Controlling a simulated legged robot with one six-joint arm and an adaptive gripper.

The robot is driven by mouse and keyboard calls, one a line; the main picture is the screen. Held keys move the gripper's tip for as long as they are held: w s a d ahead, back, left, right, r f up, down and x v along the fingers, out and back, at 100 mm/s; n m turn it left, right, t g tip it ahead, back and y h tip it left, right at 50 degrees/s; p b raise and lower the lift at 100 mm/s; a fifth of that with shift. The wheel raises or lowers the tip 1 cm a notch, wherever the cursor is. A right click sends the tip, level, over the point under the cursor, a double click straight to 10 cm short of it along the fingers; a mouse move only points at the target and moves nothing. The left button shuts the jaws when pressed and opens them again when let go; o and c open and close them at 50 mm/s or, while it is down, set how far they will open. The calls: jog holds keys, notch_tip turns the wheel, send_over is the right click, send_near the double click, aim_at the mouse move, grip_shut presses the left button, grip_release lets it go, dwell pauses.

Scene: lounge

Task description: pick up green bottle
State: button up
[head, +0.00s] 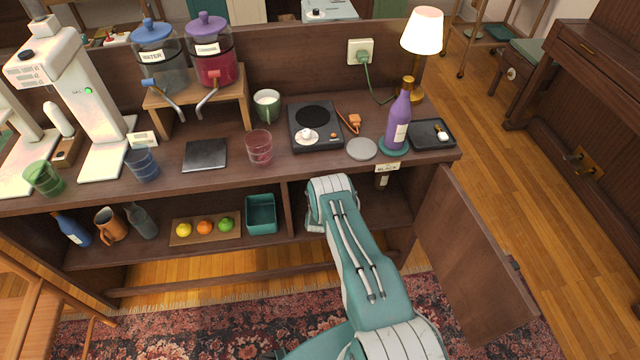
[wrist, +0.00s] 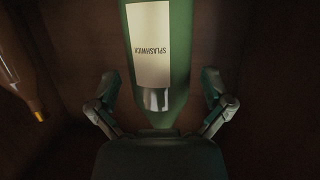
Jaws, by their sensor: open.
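The green bottle (wrist: 181,60) with a white label fills the upper middle of the wrist view, inside a dim brown compartment. My gripper (wrist: 160,85) is open, with one finger on each side of the bottle. Gaps show between both fingers and the bottle, so it is not gripped. The bottle's lower part in the picture is hidden behind the gripper's palm. In the head view my arm reaches into the right compartment under the counter, and the gripper and green bottle are hidden there.
A brown bottle (wrist: 18,75) stands left of the gripper in the wrist view. The cabinet door (head: 472,255) hangs open right of my arm. The counter (head: 225,182) above holds a purple bottle (head: 398,122), a hot plate (head: 316,127) and cups. A teal bin (head: 262,215) sits in the left compartment.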

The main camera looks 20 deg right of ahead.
jog(key=shift+w+f, duration=0.2)
jog(key=shift+w, duration=0.5)
jog(key=shift+w+d+f, duration=0.1)
jog(key=shift+w+d, duration=0.15)
jog(key=shift+w+d+f, duration=0.1)
jog(key=shift+d, duration=0.45)
jog(key=shift+a, duration=0.25)
jog(key=c, duration=1.1)
jog(key=shift+a, duration=0.15)
jog(key=shift+w+r, duration=0.1)
jog(key=shift+r, duration=0.1)
